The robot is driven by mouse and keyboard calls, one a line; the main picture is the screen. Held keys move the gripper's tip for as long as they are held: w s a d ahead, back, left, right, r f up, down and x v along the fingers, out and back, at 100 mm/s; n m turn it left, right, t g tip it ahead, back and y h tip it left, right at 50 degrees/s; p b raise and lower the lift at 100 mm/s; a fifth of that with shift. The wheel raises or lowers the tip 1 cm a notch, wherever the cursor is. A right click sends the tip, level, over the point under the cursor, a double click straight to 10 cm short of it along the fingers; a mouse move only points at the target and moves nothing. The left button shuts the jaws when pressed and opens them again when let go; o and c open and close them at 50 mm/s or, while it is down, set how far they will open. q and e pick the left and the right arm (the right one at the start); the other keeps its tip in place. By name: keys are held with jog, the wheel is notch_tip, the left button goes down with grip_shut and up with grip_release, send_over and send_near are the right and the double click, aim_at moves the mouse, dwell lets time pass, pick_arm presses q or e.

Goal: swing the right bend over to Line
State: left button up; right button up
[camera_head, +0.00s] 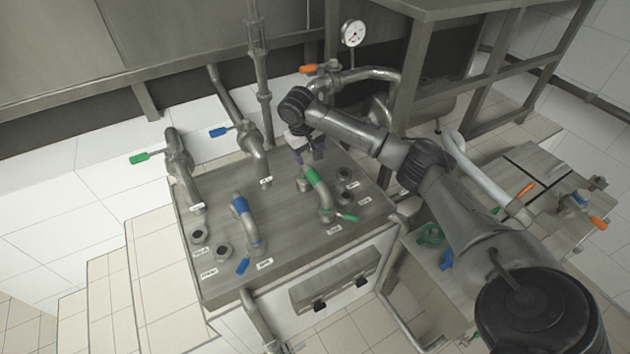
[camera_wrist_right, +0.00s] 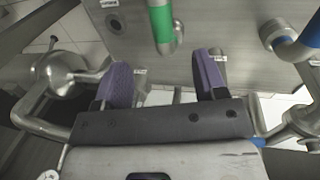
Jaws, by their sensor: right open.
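The right bend (camera_head: 325,199) is a grey curved pipe with a green sleeve, standing on the steel panel (camera_head: 285,262). My right gripper (camera_head: 308,157) is just behind and above its far end, jaws open and apart from it. In the right wrist view, the purple fingers of the right gripper (camera_wrist_right: 161,68) are spread with nothing between them, and the green-sleeved bend (camera_wrist_right: 160,25) shows beyond them. Two open ports (camera_head: 345,173) with small labels lie right of the bend; I cannot read which is Line. My left gripper is out of view.
A blue-sleeved bend (camera_head: 241,212) stands left on the panel, with two open ports (camera_head: 198,236) beside it. Pipes with green (camera_head: 140,158), blue (camera_head: 218,132) and orange (camera_head: 308,68) valve handles rise behind. A pressure gauge (camera_head: 353,33) stands at the back.

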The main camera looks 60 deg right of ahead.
aim_at(317, 179)
pick_arm(q)
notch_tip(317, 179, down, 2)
jog(key=shift+b, duration=1)
pick_arm(e)
jog(key=shift+m, duration=0.3)
jog(key=f, duration=0.4)
jog(key=s+d+f, duration=0.1)
jog(key=f, duration=0.4)
jog(key=d+f, duration=0.1)
jog(key=f, duration=0.3)
jog(key=shift+s+d+f, duration=0.15)
jog(key=shift+f, duration=0.1)
jog(key=shift+c, duration=0.4)
